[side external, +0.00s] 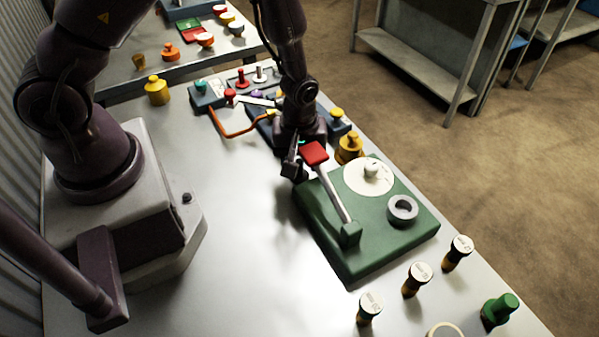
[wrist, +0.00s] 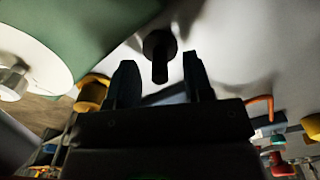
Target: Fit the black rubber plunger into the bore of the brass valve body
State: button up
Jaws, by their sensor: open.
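My gripper (side external: 292,172) is low over the table, beside the left edge of the green board. In the wrist view its two dark fingers (wrist: 160,78) stand apart. A black piece with a round flange and a stem (wrist: 160,66), which looks like the rubber plunger, shows between and just beyond the fingertips. No finger visibly touches it. In the side view I cannot make it out near the gripper. A brass-yellow knobbed piece (side external: 350,148) stands behind the board; I cannot tell whether it is the valve body. No bore shows on it.
The green board (side external: 330,245) carries a red-handled lever (side external: 333,192), a white disc (side external: 360,182) and a grey ring (side external: 403,208). Several labelled cylinders (side external: 417,278) stand in front. An orange bent bar (side external: 232,128) lies behind. The table left of the board is clear.

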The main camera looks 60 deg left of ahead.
grip_shut()
